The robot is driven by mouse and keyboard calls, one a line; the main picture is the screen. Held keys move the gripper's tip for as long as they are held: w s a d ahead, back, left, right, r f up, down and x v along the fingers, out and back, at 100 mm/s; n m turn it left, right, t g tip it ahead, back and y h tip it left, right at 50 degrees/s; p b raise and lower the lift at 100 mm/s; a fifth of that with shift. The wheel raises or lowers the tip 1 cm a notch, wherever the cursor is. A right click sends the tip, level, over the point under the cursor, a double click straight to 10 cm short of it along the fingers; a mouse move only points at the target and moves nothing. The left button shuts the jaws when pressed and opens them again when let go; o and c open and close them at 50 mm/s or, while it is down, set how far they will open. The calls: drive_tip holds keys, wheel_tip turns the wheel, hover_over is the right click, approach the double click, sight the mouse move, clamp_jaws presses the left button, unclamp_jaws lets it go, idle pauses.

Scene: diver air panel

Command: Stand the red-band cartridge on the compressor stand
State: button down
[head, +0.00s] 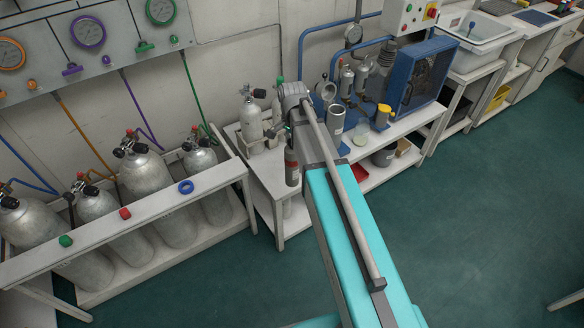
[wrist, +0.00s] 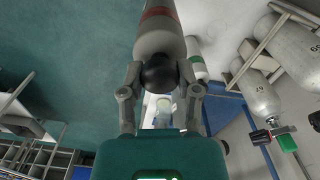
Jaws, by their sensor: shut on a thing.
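The red-band cartridge hangs below my arm's end in the head view (head: 291,170), a grey cylinder with a red band. In the wrist view the cartridge (wrist: 160,38) is grey with a red band and a black rounded end towards me. My gripper (wrist: 160,85) is shut on it, one finger on each side near the black end. In the head view my gripper (head: 289,138) is small and partly hidden by my arm. The compressor stand (head: 412,138) is the white bench bearing the blue compressor, to the right of the cartridge. My arm hides part of its left end.
A low white table (head: 262,168) holds small cylinders (head: 250,118) beside the cartridge. A grey canister (head: 335,122) and a yellow-topped item (head: 383,115) stand on the bench. The blue compressor (head: 420,75) fills its back right. Large tanks (head: 158,190) stand in a rack at left.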

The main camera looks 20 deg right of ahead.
drive_tip(key=w+a+f+b, duration=0.2)
drive_tip(key=w+f+b, duration=0.7)
drive_tip(key=w, duration=0.4)
drive_tip(key=shift+a, duration=0.2)
drive_tip(key=shift+f, duration=0.1)
idle(0.3)
drive_tip(key=shift+w+a+f+b, duration=0.1)
drive_tip(key=shift+w+f+b, duration=0.1)
drive_tip(key=shift+f+b, duration=0.8)
drive_tip(key=shift+w+f+b, duration=0.2)
drive_tip(key=shift+f+b, duration=0.75)
drive_tip(key=shift+b, duration=0.05)
drive_tip(key=shift+f, duration=0.1)
